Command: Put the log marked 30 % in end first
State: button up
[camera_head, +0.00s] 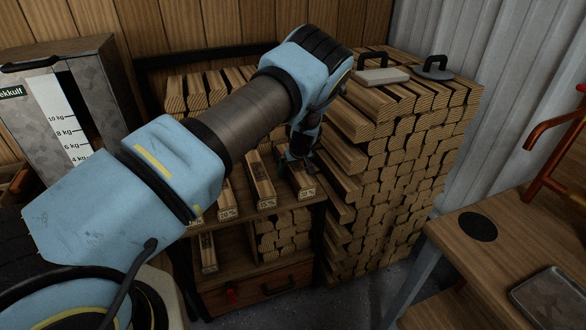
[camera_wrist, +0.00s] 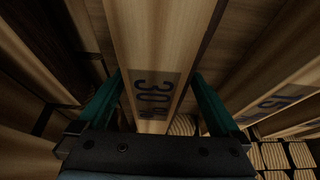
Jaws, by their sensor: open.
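The log marked 30 % (camera_wrist: 157,40) is a long pale squared log with dark figures near its end. In the wrist view it runs between the two green fingers of my gripper (camera_wrist: 156,80), one finger on each side, with slight gaps. My gripper is open. In the head view my gripper (camera_head: 298,160) is low over the rightmost log (camera_head: 304,181) of a row on the shelf, whose end tag is small. The stove is not recognisable in either view.
Logs tagged 15 % (camera_head: 262,182) and 20 % (camera_head: 228,196) lie left of it on the wooden shelf (camera_head: 235,238). A tall log stack (camera_head: 385,170) stands close on the right. A wooden table (camera_head: 520,235) is at the right. My arm hides part of the shelf.

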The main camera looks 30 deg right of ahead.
jog(key=shift+c, duration=0.2)
grip_shut()
dwell(0.6)
jog(key=shift+w, duration=0.1)
